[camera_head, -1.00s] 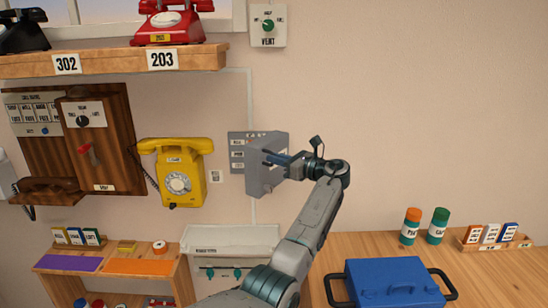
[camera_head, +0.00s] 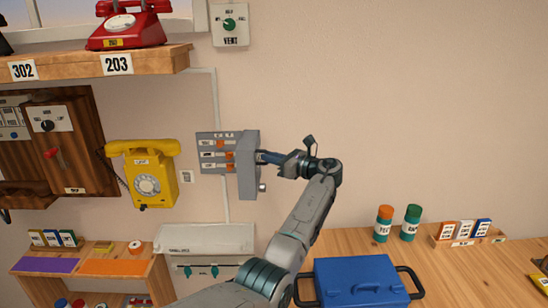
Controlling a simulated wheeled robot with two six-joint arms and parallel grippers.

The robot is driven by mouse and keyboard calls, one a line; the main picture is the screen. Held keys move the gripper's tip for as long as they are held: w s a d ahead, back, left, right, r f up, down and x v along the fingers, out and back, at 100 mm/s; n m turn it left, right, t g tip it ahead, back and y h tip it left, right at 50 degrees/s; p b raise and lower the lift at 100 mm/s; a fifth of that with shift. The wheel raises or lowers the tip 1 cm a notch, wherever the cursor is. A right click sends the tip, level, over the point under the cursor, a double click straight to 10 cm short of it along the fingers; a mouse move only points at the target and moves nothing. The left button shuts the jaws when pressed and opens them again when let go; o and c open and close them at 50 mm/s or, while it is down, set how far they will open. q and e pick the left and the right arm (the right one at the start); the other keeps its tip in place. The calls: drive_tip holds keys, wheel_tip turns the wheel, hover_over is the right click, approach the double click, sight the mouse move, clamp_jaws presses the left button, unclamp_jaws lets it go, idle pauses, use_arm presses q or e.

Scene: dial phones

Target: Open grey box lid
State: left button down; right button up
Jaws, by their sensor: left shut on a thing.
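The grey box (camera_head: 208,143) is on the wall right of the yellow phone. Its lid (camera_head: 248,180) stands out from the wall at the box's right side, swung open. Labelled rows with orange switches show inside the box. My left gripper (camera_head: 265,157) is at the right face of the lid and is shut on the lid; its fingertips are partly hidden. My right gripper is not in view.
A yellow phone (camera_head: 148,185) hangs left of the box. A white panel (camera_head: 205,240) is below it. A blue case (camera_head: 357,280) and two bottles (camera_head: 383,225) stand on the wooden table (camera_head: 430,270). The wall to the right is bare.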

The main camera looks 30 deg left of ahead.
use_arm(q)
drive_tip(key=shift+a+r, duration=0.3)
drive_tip(key=shift+r, duration=0.4)
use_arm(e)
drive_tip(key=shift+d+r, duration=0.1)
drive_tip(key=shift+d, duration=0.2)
use_arm(q)
drive_tip(key=c, duration=1.6)
unclamp_jaws()
drive_tip(key=shift+w+a+f, duration=0.1)
drive_tip(key=shift+o, duration=0.6)
drive_tip(key=shift+w+a+f, duration=0.2)
drive_tip(key=shift+a+f, duration=0.05)
drive_tip(key=shift+a, duration=0.15)
drive_tip(key=shift+s, duration=0.1)
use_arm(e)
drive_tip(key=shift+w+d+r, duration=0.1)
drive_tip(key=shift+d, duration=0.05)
use_arm(q)
drive_tip(key=shift+d+f, duration=0.1)
drive_tip(key=shift+d, duration=0.1)
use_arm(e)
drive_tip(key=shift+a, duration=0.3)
